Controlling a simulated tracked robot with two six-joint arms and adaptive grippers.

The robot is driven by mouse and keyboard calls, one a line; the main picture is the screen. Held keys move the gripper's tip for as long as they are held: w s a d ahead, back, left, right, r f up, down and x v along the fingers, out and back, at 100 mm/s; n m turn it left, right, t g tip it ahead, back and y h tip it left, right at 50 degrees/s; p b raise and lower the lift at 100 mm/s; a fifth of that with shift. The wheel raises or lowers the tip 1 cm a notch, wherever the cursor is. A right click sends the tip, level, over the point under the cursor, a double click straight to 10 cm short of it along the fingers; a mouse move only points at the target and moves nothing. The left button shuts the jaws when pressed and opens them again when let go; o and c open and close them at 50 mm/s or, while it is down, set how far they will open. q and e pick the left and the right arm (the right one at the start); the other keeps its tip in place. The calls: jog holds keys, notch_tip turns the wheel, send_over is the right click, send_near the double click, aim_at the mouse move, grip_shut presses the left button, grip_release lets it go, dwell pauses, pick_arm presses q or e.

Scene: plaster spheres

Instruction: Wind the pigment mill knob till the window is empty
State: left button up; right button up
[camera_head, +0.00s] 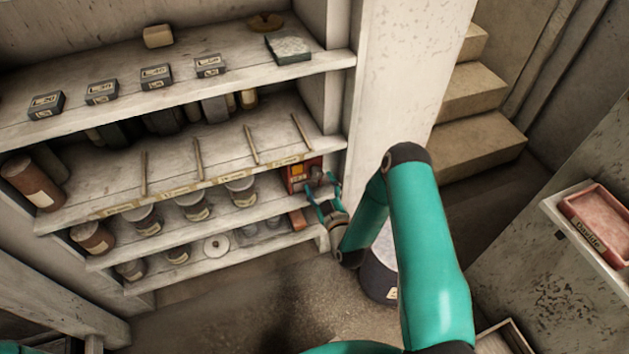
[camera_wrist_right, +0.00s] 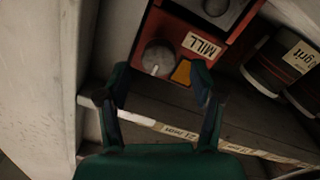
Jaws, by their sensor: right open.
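The pigment mill (camera_head: 303,173) is a red box at the right end of a middle shelf. In the right wrist view the mill (camera_wrist_right: 178,31) carries a MILL label, a round grey knob (camera_wrist_right: 157,57) with a pale mark, and an amber patch (camera_wrist_right: 182,72) beside the knob, which looks like the window and is filled with colour. My right gripper (camera_head: 323,188) is open in front of the mill; in the wrist view its fingers (camera_wrist_right: 160,80) stand apart, empty, below and either side of the knob, not closed on it. My left gripper is out of view.
Labelled jars (camera_head: 194,207) stand left of the mill, and dark jars (camera_wrist_right: 272,66) show close beside it. A white post (camera_head: 400,90) rises right of the shelves. A drum (camera_head: 380,270) stands on the floor behind my right arm. A tray (camera_head: 597,222) is far right.

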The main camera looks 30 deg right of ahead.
aim_at(317, 177)
jog(key=shift+x, duration=1.7)
